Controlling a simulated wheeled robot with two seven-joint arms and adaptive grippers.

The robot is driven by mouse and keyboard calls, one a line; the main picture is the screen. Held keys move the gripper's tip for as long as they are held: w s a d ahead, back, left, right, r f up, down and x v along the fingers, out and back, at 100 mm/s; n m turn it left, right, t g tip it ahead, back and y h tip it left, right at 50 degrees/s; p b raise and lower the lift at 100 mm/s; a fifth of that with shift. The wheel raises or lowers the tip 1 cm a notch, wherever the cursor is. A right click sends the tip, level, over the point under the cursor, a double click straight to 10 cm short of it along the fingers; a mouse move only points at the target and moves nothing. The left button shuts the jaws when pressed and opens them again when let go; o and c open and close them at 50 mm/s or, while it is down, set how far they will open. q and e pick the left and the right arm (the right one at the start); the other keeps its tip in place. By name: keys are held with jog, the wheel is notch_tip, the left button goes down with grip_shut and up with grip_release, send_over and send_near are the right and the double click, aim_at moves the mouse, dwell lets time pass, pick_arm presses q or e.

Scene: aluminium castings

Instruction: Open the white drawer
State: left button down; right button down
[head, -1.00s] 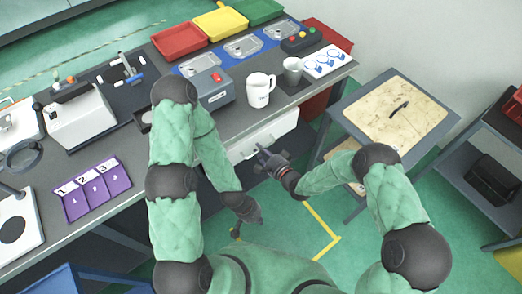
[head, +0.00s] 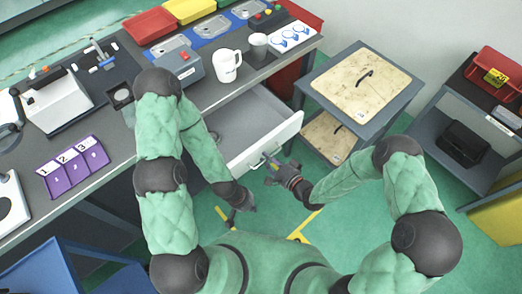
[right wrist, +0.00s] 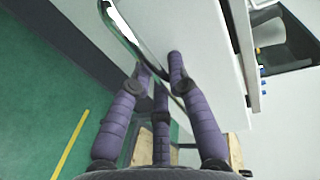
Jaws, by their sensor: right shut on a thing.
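The white drawer (head: 255,135) under the workbench is pulled out, and its grey inside shows from above. My right gripper (head: 270,163) is at the drawer's front, shut on its handle (head: 250,163). The right wrist view shows the purple fingers of this gripper (right wrist: 160,72) closed around the handle bar (right wrist: 128,42), beside the white drawer front (right wrist: 195,50). My left gripper (head: 236,206) hangs low, left of the drawer, apart from everything; its fingers are too small and dark to tell open from shut.
A wheeled-looking side table (head: 365,80) stands right of the drawer.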

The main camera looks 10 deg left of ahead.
jog(key=shift+s+d, duration=0.4)
jog(key=shift+d, duration=0.15)
jog(key=c, duration=1.2)
grip_release()
jog(key=v, duration=1.2)
jog(key=shift+d, duration=0.1)
